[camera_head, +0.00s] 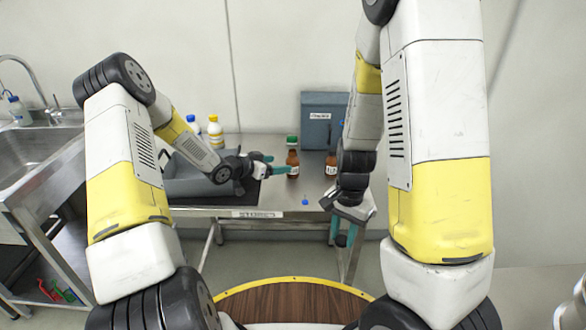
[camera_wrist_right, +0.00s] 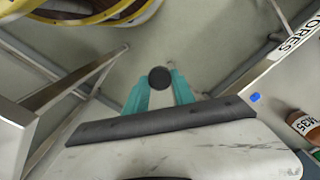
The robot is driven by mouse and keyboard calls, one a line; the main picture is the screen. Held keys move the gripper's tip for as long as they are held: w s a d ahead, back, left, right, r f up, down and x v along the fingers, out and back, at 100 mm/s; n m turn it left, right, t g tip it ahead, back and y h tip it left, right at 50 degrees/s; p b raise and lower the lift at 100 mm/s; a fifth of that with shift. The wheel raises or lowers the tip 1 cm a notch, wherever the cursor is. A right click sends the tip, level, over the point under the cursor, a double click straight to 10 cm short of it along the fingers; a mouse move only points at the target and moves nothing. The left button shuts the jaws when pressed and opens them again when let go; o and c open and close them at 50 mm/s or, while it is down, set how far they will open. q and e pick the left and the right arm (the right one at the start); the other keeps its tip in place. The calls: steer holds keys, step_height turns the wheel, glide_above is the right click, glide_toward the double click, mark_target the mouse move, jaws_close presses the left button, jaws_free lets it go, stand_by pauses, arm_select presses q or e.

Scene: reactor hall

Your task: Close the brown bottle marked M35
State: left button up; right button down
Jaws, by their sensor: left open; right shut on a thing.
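The brown bottle marked M35 (camera_wrist_right: 303,124) stands near the table's front edge, its label legible in the right wrist view. It appears to be the left brown bottle (camera_head: 292,163) in the head view. A green cap (camera_head: 293,140) shows at its top; I cannot tell whether it sits on this bottle or one behind. My left gripper (camera_head: 281,166) is open, its teal fingers close beside this bottle; contact is unclear. My right gripper (camera_head: 341,228) is shut on a round black cap (camera_wrist_right: 160,78), held out in front of the table edge, above the floor.
Another brown bottle (camera_head: 330,164) stands to the right, partly behind my right arm. A small blue cap (camera_head: 305,201) lies near the table's front edge. A grey tray (camera_head: 185,187), white bottles (camera_head: 214,130) and a grey-blue box (camera_head: 318,112) stand further left and back.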

mark_target(288, 163)
arm_select(q)
steer(key=x, duration=0.6)
steer(key=shift+w+d, duration=0.1)
steer(key=shift+d, duration=0.05)
steer(key=shift+w+d+f, duration=0.1)
steer(key=shift+w, duration=0.05)
steer(key=shift+d, duration=0.1)
steer(key=x, duration=0.5)
steer(key=shift+w, duration=0.1)
jaws_close()
stand_by(0.3)
